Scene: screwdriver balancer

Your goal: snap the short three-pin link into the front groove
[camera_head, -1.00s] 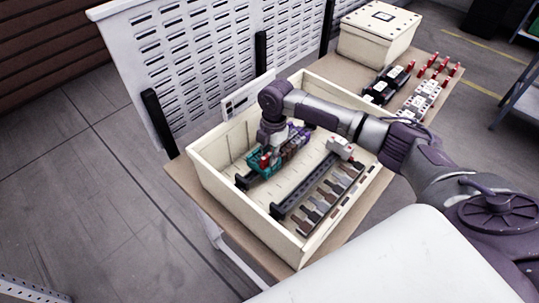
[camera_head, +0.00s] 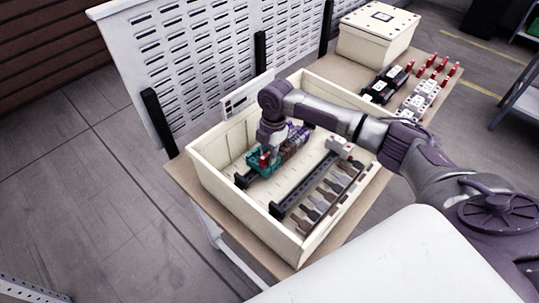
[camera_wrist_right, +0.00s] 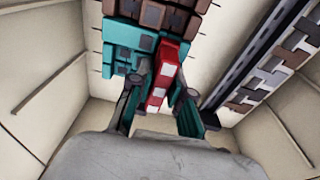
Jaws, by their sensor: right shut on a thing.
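The short three-pin link is a red bar with white squares (camera_wrist_right: 163,75), seen between the fingers of my right gripper (camera_wrist_right: 158,88) in the wrist view. My right gripper is shut on it, directly over the teal terminal blocks (camera_wrist_right: 122,50). In the head view the same gripper (camera_head: 267,152) points down into the crate over the teal blocks (camera_head: 258,167). The link lies against or just above the teal blocks; I cannot tell whether its pins are in a groove. The front groove is hidden by the link and fingers. My left gripper is not in view.
The cream crate (camera_head: 228,203) has high walls around the work. A dark rail (camera_head: 303,186) with grey and brown pieces runs to the right of the teal row. A cream box (camera_head: 376,42), black parts (camera_head: 380,90) and upright red pieces (camera_head: 433,62) stand on the table behind.

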